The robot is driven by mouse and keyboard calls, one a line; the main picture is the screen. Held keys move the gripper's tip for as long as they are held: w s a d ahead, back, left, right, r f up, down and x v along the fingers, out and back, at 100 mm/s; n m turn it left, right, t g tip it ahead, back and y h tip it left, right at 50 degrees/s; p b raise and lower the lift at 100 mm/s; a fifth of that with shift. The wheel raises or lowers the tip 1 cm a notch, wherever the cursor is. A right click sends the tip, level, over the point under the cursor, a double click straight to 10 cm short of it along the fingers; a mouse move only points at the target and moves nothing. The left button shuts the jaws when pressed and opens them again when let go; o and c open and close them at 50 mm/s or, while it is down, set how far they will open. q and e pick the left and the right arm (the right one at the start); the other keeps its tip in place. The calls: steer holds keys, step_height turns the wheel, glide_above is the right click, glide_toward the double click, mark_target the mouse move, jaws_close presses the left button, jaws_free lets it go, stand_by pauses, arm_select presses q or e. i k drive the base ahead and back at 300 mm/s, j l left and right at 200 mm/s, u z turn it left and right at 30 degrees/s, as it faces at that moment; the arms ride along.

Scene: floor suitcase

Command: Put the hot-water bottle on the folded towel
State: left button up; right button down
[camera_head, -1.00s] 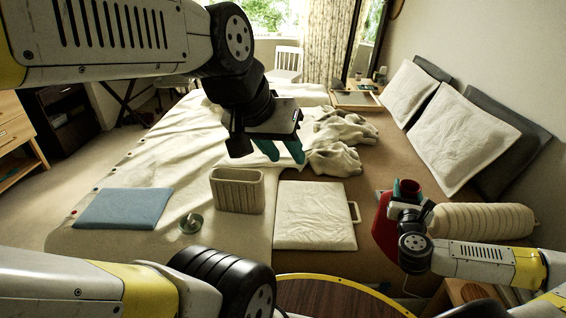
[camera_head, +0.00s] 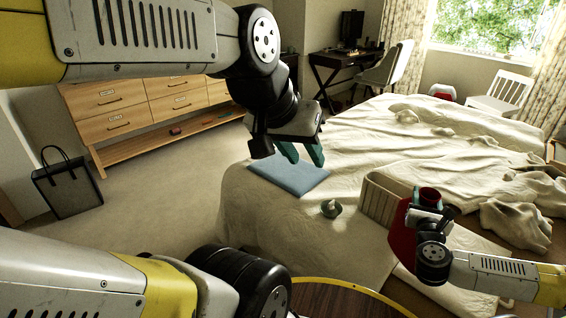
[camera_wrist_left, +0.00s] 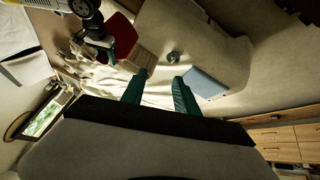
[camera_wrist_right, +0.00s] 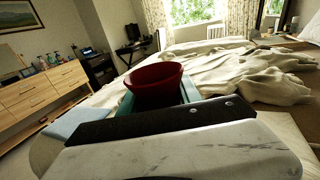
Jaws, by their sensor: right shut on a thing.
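The red hot-water bottle (camera_head: 402,238) hangs from my right gripper (camera_head: 428,200), which is shut on it near its flared neck. The red neck (camera_wrist_right: 155,82) fills the middle of the right wrist view. The bottle also shows in the left wrist view (camera_wrist_left: 123,38). The folded blue towel (camera_head: 290,176) lies flat at the near left corner of the bed, well left of the bottle, with nothing seen on it. It also shows in the left wrist view (camera_wrist_left: 204,83). My left gripper (camera_head: 302,154) is open and empty, seen above the towel's far side.
A beige ribbed basket (camera_head: 380,196) stands just beyond the bottle. A small round metallic dish (camera_head: 331,208) sits between basket and towel. A white pad (camera_head: 484,246) lies to the right, partly behind my right arm. A black bag (camera_head: 68,190) stands on open floor at left.

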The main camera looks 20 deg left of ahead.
mark_target(288, 167)
steer(key=i+j+u, duration=0.1)
steer(key=j+u, duration=0.2)
steer(key=u, duration=0.15)
steer(key=i+j+u, duration=0.15)
steer(key=u, duration=0.35)
steer(key=i+j, duration=0.15)
steer(key=i, duration=0.15)
steer(key=i+j, duration=0.15)
steer(key=i, duration=0.15)
